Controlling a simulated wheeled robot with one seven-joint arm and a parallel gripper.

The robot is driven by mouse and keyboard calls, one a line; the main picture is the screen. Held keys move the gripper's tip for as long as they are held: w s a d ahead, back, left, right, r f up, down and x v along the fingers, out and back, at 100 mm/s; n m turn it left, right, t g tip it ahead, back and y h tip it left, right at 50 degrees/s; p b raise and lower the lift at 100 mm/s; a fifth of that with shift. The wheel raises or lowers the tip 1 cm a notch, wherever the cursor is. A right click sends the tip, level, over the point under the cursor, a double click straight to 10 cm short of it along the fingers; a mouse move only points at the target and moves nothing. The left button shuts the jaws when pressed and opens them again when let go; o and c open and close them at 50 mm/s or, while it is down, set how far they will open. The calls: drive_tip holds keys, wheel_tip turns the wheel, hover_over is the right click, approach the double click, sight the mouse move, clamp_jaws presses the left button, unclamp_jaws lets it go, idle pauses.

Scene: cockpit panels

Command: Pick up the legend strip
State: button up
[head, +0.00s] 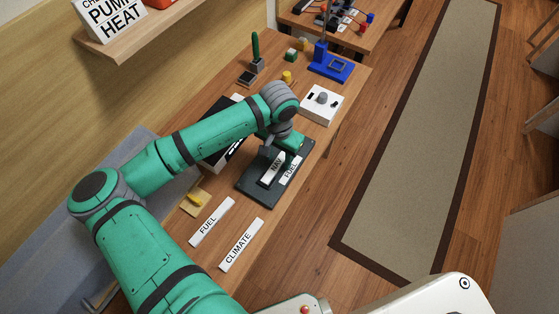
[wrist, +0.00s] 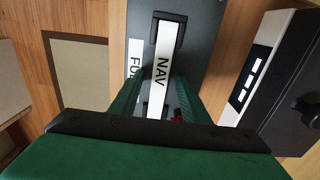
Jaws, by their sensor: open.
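White legend strips with black lettering are in view. The NAV strip (head: 272,169) lies on a dark panel (head: 258,196), beside a second strip reading FUEL (head: 290,171). Another FUEL strip (head: 212,222) and a CLIMATE strip (head: 241,244) lie on the bare table. My gripper (head: 278,146) is over the dark panel at the NAV strip's far end. In the wrist view the open fingers (wrist: 162,92) stand on either side of the NAV strip (wrist: 162,62). A black bracket (wrist: 168,20) borders the strip's end there. Whether the fingers touch the strip cannot be told.
A white box with a grey knob (head: 322,104) and a blue stand (head: 330,68) are farther along the table (head: 228,262). A yellow piece (head: 193,200) lies near the loose FUEL strip. A shelf (head: 122,32) hangs at upper left.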

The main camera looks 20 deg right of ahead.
clamp_jaws()
drive_tip(key=shift+r, duration=0.15)
